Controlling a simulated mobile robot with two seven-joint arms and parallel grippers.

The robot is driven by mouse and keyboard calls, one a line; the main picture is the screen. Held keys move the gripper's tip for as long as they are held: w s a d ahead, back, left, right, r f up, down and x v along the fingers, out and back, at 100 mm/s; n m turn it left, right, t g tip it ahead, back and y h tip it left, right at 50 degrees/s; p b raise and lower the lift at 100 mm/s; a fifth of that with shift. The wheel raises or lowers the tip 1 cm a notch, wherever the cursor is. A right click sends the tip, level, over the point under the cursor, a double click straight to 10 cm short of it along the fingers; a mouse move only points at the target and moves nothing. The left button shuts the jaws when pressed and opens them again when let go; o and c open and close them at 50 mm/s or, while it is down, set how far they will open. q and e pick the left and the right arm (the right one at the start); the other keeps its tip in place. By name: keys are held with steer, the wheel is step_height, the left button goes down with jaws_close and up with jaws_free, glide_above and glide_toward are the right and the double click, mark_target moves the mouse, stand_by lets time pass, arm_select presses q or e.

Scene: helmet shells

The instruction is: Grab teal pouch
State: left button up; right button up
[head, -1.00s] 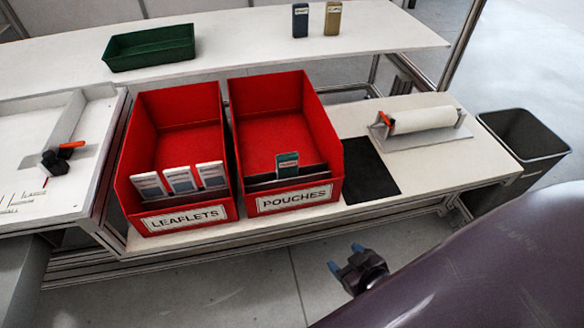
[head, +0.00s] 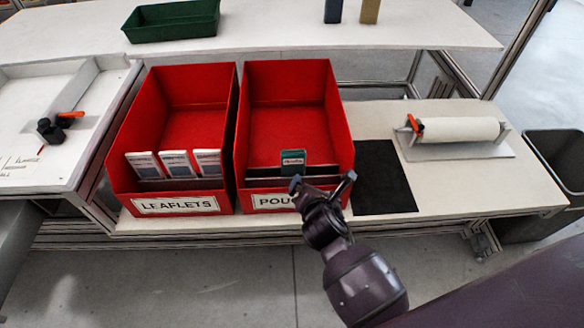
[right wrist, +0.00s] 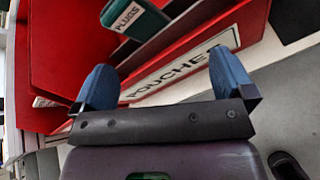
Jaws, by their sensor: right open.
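The teal pouch (head: 292,158) stands upright in the front slot of the red POUCHES bin (head: 285,110). It also shows at the top of the right wrist view (right wrist: 136,16), with "PLUGS" printed on it. My right gripper (head: 323,185) is open and empty in front of the bin's front wall, partly covering its label. In the right wrist view its two blue fingertips (right wrist: 165,85) are spread wide, with the bin's label between them and the pouch beyond. My left gripper is not in view.
The red LEAFLETS bin (head: 170,120) with white leaflets stands left of the POUCHES bin. A black mat (head: 382,180) and a white roll on a holder (head: 455,131) lie to the right. A green tray (head: 172,20) sits on the upper shelf.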

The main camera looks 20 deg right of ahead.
mark_target(293, 157)
steer(key=w+n, duration=0.2)
steer(key=w, duration=0.1)
steer(key=w+a+n+b, duration=0.1)
steer(key=w+n, duration=0.1)
steer(key=w, duration=0.1)
steer(key=w+a+n+b, duration=0.1)
steer(key=w+n, duration=0.1)
steer(key=w, duration=0.1)
steer(key=shift+t, duration=0.4)
steer(key=shift+w+d+f, duration=0.15)
steer(key=shift+w+d, duration=0.05)
steer(key=shift+w, duration=0.45)
steer(key=b+x, duration=0.1)
steer(key=x, duration=0.3)
steer(key=shift+d+f+b, duration=0.1)
steer(key=shift+f+b, duration=0.05)
steer(key=shift+b, duration=0.25)
steer(key=shift+w+d, duration=0.1)
steer(key=shift+w, duration=0.35)
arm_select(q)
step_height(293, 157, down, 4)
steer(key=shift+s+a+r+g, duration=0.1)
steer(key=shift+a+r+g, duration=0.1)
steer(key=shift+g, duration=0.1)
arm_select(e)
steer(key=shift+c, duration=0.5)
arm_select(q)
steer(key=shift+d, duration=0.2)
arm_select(e)
steer(key=c, duration=1)
